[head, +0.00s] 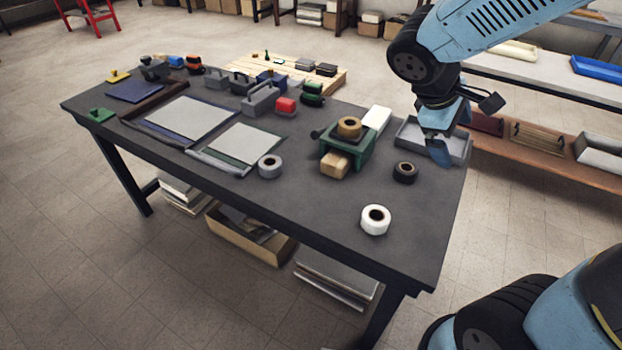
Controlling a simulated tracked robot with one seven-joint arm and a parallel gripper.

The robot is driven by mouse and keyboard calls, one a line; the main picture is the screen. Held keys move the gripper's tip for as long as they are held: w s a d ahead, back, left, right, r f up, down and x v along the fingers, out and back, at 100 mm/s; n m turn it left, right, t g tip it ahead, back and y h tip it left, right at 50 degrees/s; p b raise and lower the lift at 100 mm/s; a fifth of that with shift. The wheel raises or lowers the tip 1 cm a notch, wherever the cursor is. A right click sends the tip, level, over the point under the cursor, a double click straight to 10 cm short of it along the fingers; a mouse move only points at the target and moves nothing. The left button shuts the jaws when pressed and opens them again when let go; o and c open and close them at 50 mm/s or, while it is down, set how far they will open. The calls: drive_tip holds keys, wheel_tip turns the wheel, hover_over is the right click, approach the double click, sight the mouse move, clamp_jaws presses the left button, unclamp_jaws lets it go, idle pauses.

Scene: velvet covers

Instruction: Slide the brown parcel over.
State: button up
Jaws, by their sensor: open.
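A small brown block (334,165), which looks like the brown parcel, lies on the dark table (320,220) right of centre. A brown tape roll (349,126) rests on top of the holder. My gripper (439,153) hangs at the table's right end, in front of a grey tray (465,146). It is open, apart from the parcel and to its right; nothing shows between its fingers.
A black roll (404,172) lies between parcel and gripper. A white roll (375,220) stands near the front right, a grey roll (270,166) left of the parcel. A white box (378,118) stands behind the holder. Bare tabletop lies in front of the parcel.

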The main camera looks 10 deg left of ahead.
drive_tip(key=w+a+f+n+t+h, duration=0.2)
drive_tip(key=w+a+f+n, duration=0.15)
drive_tip(key=a+n, duration=0.2)
drive_tip(key=n+t+y, duration=0.3)
drive_tip(key=n+t, duration=0.5)
drive_tip(key=n, duration=0.6)
approach(331, 167)
drive_tip(key=shift+s+d+r, duration=0.2)
drive_tip(key=shift+s+r, duration=0.55)
drive_tip(key=shift+r, duration=0.25)
drive_tip(key=shift+s+a+f+n+y, duration=0.2)
drive_tip(key=shift+a+f+n+y, duration=0.1)
drive_tip(key=shift+a+n+y, duration=0.1)
drive_tip(key=x, duration=1.4)
drive_tip(key=shift+s+f, duration=0.1)
drive_tip(key=shift+c, duration=0.5)
